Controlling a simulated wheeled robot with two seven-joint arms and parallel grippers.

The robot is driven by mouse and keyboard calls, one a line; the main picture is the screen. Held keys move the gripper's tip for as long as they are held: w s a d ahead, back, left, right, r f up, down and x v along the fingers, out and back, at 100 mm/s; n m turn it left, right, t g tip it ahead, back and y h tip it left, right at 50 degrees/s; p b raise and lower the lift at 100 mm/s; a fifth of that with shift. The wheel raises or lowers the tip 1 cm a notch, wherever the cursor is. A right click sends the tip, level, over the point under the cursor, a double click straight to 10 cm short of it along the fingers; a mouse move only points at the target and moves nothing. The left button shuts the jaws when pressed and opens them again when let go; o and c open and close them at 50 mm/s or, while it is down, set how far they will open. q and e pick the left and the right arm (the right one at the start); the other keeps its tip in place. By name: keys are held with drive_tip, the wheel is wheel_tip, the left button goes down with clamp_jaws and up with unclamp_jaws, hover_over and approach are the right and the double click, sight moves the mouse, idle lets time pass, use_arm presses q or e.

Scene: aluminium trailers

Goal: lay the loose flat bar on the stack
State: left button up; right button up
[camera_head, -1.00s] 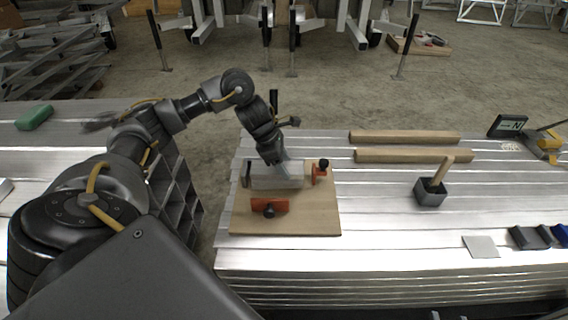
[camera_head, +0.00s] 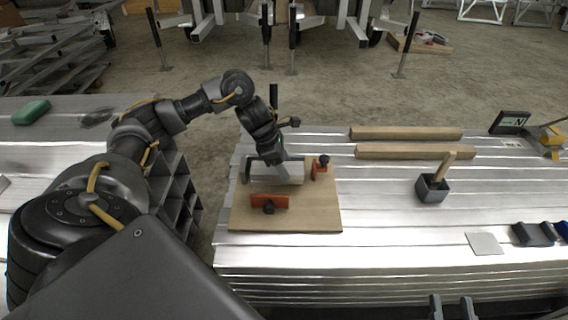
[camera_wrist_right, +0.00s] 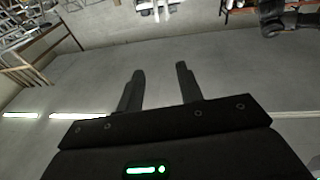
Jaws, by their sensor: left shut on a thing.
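Silver flat bars (camera_head: 262,174) lie at the back of a wooden board (camera_head: 322,213), beside red clamps (camera_head: 269,202). I cannot tell the single bars in the stack apart. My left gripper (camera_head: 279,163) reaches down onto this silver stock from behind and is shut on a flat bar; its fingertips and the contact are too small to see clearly. My right gripper (camera_head: 450,307) shows at the bottom edge of the head view, away from the board. In the right wrist view its fingers (camera_wrist_right: 161,82) are apart with nothing between them.
The board rests on a ribbed aluminium surface (camera_head: 390,237). To the right are two wooden beams (camera_head: 405,133), a dark cup with a wooden handle (camera_head: 432,188), a pale plate (camera_head: 485,243) and a small display (camera_head: 510,122). A red stop (camera_head: 320,168) stands at the board's right.

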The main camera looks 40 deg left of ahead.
use_arm(q)
drive_tip(key=shift+f, duration=0.2)
use_arm(e)
drive_tip(key=shift+s+a+r+t+y, duration=0.2)
drive_tip(key=shift+s+r+t+y, duration=0.15)
drive_tip(key=shift+r, duration=0.2)
drive_tip(key=shift+w+r, duration=0.1)
use_arm(q)
drive_tip(key=o, duration=1.5)
drive_tip(key=shift+c, duration=0.2)
drive_tip(key=shift+s+a+r, duration=0.1)
drive_tip(key=shift+a+r, duration=0.05)
drive_tip(key=shift+r, duration=0.3)
drive_tip(key=p+v, duration=0.2)
drive_tip(key=v, duration=0.3)
drive_tip(key=shift+r, duration=0.35)
drive_tip(key=shift+p+v, duration=0.7)
drive_tip(key=shift+v, duration=1.4)
use_arm(e)
drive_tip(key=d+f+m+g+h, duration=0.2)
drive_tip(key=d+f+g+h, duration=0.5)
drive_tip(key=f, duration=0.5)
drive_tip(key=shift+d, duration=0.1)
